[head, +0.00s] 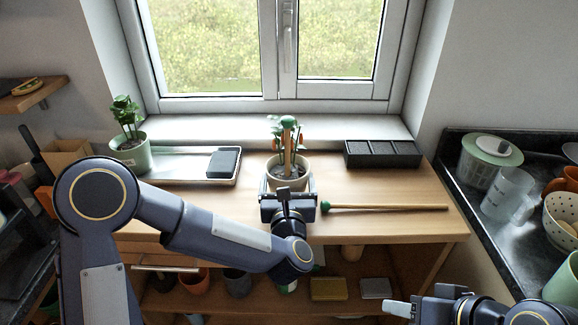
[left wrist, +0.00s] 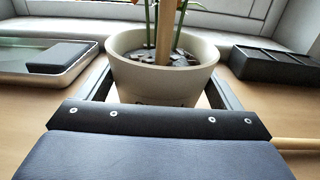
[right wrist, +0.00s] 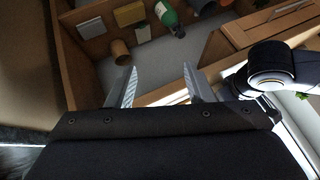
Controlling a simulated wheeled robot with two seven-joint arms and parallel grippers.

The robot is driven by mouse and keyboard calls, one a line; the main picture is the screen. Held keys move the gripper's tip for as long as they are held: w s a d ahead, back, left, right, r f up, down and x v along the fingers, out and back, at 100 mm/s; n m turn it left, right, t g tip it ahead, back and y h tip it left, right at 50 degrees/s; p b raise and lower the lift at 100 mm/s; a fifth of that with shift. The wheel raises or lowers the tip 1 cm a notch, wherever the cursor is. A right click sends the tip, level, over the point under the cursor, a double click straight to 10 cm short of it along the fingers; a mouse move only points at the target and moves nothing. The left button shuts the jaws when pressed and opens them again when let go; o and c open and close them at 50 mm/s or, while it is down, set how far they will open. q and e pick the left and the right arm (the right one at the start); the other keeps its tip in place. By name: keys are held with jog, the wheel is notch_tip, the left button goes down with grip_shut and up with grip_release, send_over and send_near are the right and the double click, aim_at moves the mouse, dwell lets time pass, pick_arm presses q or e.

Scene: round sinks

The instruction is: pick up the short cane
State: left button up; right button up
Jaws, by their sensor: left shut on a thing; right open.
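A pale plant pot (head: 290,180) stands on the wooden table below the window. My left gripper (head: 288,198) is shut on this pot; in the left wrist view its fingers lie on either side of the pot (left wrist: 150,82). A tan cane with a green top (head: 288,140) stands upright in the pot among the plant's stems; its lower part (left wrist: 165,30) shows in the left wrist view. Another thin tan cane (head: 390,207) with a green end lies flat on the table, right of my left gripper. My right gripper (right wrist: 160,82) is open and empty, low in front of the table.
A tray (head: 190,180) with a dark block (head: 223,163) and a green pot (head: 130,155) stand left. A black compartment box (head: 383,154) stands back right. A dish rack area (head: 500,190) lies right. The shelf below holds pots and sponges (head: 328,288).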

jog(key=w+a+r+n+t+y, duration=0.2)
jog(key=w+a+r+n+t, duration=0.15)
jog(key=w+a+r, duration=0.55)
jog(key=n+t+y, duration=0.1)
jog(key=n+t, duration=0.1)
jog(key=t, duration=0.4)
send_near(289, 122)
jog(key=shift+t, duration=0.25)
jog(key=x, duration=0.5)
jog(key=shift+w+a+f, duration=0.25)
jog(key=shift+a+f, duration=0.15)
jog(key=shift+a, duration=0.05)
jog(key=shift+d+x, duration=0.15)
jog(key=shift+x, duration=1.2)
jog(key=shift+d+x, duration=0.15)
jog(key=shift+x, duration=1.2)
jog(key=shift+w+r, duration=0.15)
jog(key=shift+c, duration=0.2)
grip_shut()
